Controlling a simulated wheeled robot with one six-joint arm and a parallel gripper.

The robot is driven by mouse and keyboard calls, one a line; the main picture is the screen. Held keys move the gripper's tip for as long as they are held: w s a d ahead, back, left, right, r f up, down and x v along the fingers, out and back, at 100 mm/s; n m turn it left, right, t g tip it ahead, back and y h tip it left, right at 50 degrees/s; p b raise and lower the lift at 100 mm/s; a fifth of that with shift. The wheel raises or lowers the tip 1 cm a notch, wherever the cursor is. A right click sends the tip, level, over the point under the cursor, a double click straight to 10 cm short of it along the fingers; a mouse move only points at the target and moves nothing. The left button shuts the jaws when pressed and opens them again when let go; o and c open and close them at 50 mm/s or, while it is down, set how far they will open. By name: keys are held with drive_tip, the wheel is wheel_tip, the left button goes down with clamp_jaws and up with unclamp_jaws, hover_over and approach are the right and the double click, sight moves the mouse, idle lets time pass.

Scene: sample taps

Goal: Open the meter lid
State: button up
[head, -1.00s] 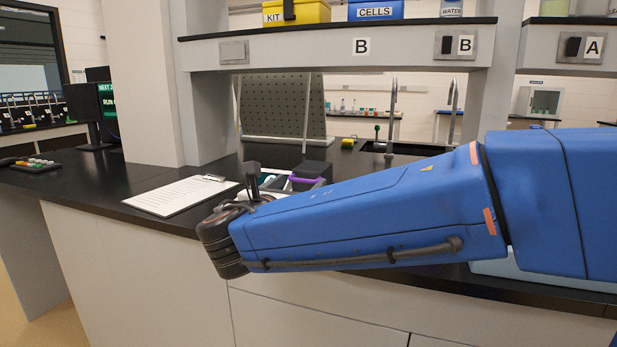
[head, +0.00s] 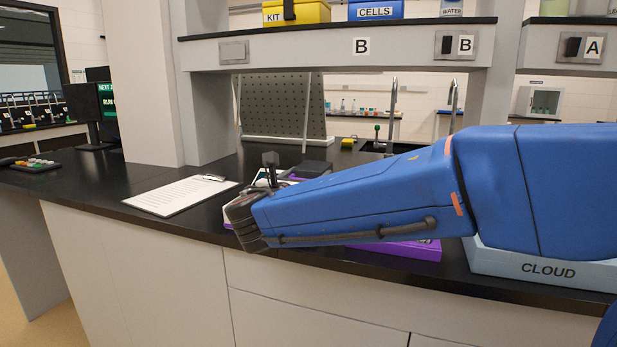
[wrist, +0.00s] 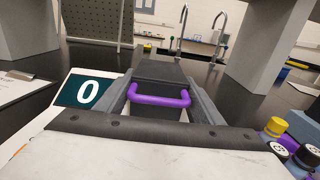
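The meter shows in the wrist view as a white body with a teal display (wrist: 82,92) reading 0. Its dark lid (wrist: 160,72) carries a purple handle (wrist: 160,100), and the lid looks shut. In the head view the dark lid (head: 314,167) shows just behind my arm, and most of the meter is hidden. My gripper (wrist: 161,88) is open, its two grey fingers apart on the left and right of the handle. I cannot tell whether they touch it.
A clipboard (head: 180,195) lies left of the meter. A purple rack (head: 410,250) and a pale blue CLOUD box (head: 540,268) stand on the right near the front edge. Bottles with yellow and black caps (wrist: 275,127) are close at right. Taps (head: 392,110) stand behind.

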drive_tip(key=c, duration=0.8)
drive_tip(key=shift+o, duration=0.2)
